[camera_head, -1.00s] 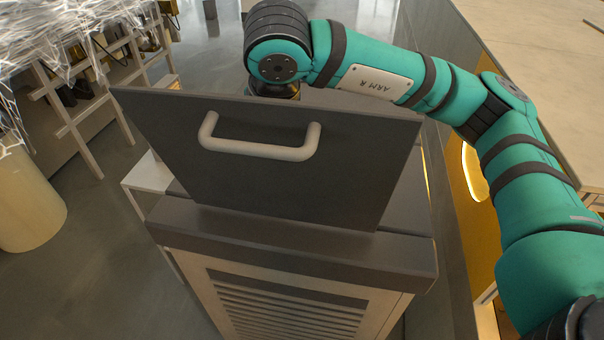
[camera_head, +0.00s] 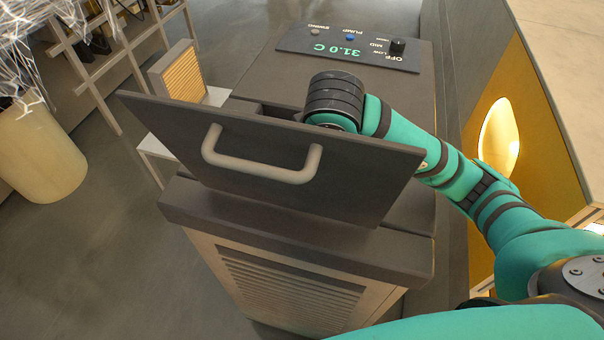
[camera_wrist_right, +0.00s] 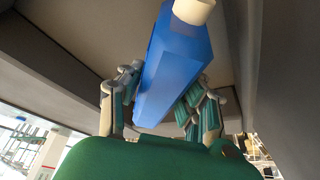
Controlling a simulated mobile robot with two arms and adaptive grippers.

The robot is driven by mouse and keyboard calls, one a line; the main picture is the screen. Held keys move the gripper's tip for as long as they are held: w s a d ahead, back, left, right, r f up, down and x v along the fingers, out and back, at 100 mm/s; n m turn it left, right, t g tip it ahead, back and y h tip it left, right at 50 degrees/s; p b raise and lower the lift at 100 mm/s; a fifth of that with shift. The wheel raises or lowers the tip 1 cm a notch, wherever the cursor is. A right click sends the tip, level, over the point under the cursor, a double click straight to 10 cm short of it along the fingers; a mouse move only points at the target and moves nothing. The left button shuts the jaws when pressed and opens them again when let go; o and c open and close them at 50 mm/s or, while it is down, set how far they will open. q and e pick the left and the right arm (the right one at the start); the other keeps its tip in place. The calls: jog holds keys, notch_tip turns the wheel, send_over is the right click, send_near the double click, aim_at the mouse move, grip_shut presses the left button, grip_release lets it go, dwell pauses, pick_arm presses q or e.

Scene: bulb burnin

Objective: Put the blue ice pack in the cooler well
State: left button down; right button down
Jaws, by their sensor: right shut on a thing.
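The blue ice pack (camera_wrist_right: 180,60), a long blue block with a pale cap at one end, is between the fingers of my right gripper (camera_wrist_right: 166,88) in the right wrist view. The gripper is shut on it. The cooler (camera_head: 300,245) is a dark-topped cabinet with a slatted front. Its lid (camera_head: 250,190) stands raised and tilted, with a pale handle. My right arm reaches behind the lid, which hides the gripper, the pack and most of the well opening in the head view. Whether the pack touches the well is not visible. My left gripper is not in view.
A control panel (camera_head: 350,48) reading 31.0 C is on the cooler's far top. A tan ribbed block (camera_head: 180,72) stands beside the cooler on a pale shelf. A cream cylinder (camera_head: 38,155) and a wooden rack (camera_head: 105,60) are at left. A counter (camera_head: 560,80) runs along the right.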

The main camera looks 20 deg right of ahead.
jog(key=shift+f+p, duration=0.45)
jog(key=shift+f, duration=1.75)
jog(key=shift+w+f, duration=0.1)
jog(key=c, duration=0.9)
grip_release()
jog(key=v, duration=1.2)
